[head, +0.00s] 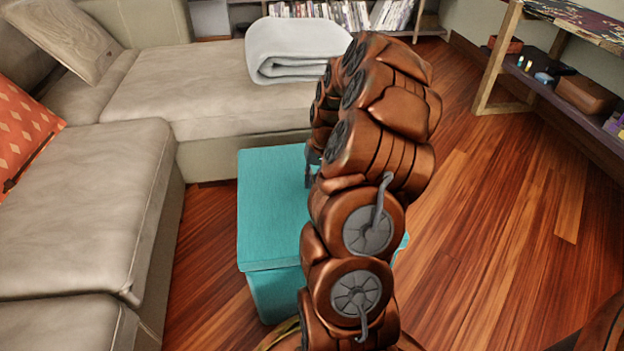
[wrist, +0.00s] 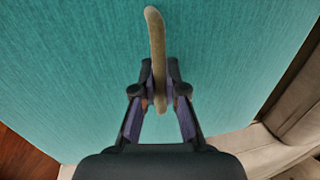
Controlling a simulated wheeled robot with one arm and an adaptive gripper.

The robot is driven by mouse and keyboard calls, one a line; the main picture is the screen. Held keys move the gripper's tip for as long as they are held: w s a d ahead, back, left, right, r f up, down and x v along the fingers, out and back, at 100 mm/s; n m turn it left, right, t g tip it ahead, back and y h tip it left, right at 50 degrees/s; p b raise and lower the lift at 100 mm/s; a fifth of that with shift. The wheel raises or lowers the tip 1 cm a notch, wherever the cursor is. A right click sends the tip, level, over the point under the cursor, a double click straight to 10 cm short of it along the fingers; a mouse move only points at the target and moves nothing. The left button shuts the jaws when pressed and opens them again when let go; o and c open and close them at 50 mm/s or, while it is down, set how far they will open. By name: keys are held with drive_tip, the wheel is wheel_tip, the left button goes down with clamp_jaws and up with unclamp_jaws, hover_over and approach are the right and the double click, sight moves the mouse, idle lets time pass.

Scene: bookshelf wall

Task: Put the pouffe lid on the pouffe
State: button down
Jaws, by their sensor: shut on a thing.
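The teal pouffe lid (head: 275,205) is a flat square in the head view. My gripper (wrist: 160,92) is shut on this handle. In the head view my arm hides the lid's right part and most of the gripper.
A beige sofa (head: 90,205) stands to the left and behind, close to the pouffe. A folded grey blanket (head: 295,50) lies on it. A low shelf unit (head: 540,80) stands at the back right. The wooden floor (head: 500,230) to the right is clear.

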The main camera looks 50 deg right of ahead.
drive_tip(key=shift+f, duration=0.9)
idle(0.8)
drive_tip(key=c, duration=1.2)
unclamp_jaws()
drive_tip(key=shift+o, duration=0.2)
wheel_tip(320, 180, up, 12)
drive_tip(key=s+d, duration=0.1)
drive_tip(key=d, duration=0.1)
drive_tip(key=shift+s, duration=0.2)
drive_tip(key=shift+f, duration=0.15)
drive_tip(key=shift+a, duration=0.1)
